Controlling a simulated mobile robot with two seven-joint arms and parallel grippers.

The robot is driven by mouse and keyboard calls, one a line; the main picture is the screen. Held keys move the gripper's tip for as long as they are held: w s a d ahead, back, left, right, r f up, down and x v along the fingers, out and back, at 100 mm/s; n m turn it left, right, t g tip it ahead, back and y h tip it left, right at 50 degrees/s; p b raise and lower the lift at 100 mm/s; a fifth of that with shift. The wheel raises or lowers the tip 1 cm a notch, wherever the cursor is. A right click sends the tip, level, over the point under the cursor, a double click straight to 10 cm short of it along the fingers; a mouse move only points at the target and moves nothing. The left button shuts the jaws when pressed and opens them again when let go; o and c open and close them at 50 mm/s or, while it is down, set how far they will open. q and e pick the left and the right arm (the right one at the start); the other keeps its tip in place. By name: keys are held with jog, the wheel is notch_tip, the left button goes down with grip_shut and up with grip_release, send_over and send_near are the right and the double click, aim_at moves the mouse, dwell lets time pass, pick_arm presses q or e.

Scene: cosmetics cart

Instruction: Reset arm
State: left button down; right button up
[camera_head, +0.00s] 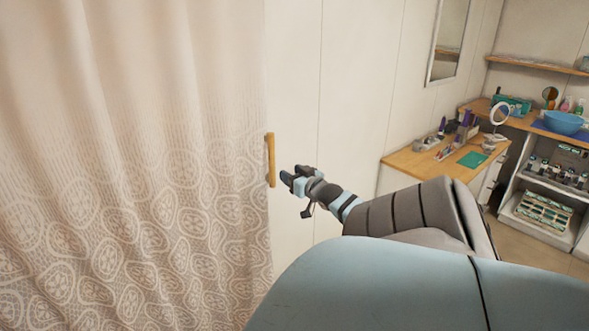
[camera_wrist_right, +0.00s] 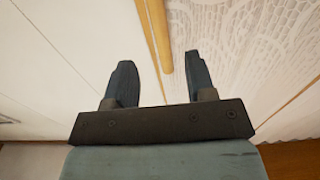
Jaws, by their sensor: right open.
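My right gripper (camera_head: 288,179) reaches in from the right in the head view, close to the wooden handle (camera_head: 271,160) on the pale panel. In the right wrist view its two dark fingers (camera_wrist_right: 160,82) stand apart with nothing held between them. The handle (camera_wrist_right: 157,40) shows in the wrist view ahead of and between the fingertips, and I cannot tell whether it is touched. My left gripper is not in view.
A patterned curtain (camera_head: 130,180) covers the left side, next to the handle. White wall panels (camera_head: 350,70) stand behind my gripper.

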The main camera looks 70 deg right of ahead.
jog(key=shift+s+a, duration=0.25)
jog(key=shift+s, duration=0.2)
dwell(0.3)
jog(key=w+a+f+n+g+y, duration=0.1)
jog(key=a+f+n+y, duration=0.15)
jog(key=a+f, duration=0.95)
jog(key=w+a+f+n+g+y, duration=0.15)
jog(key=a+f+y, duration=0.25)
jog(key=a+f, duration=0.75)
jog(key=s+a+f+n+g+y, duration=0.1)
jog(key=s+a+n+y, duration=0.1)
jog(key=a, duration=1.6)
jog(key=s+a+f+n+g+y+p, duration=0.1)
jog(key=a+f+n+y, duration=0.1)
jog(key=a, duration=1.7)
jog(key=shift+s+a+n+y, duration=0.35)
jog(key=shift+n+y, duration=0.25)
jog(key=shift+y, duration=0.35)
jog(key=shift+d+f, duration=0.1)
jog(key=shift+c, duration=0.7)
jog(key=shift+d, duration=0.15)
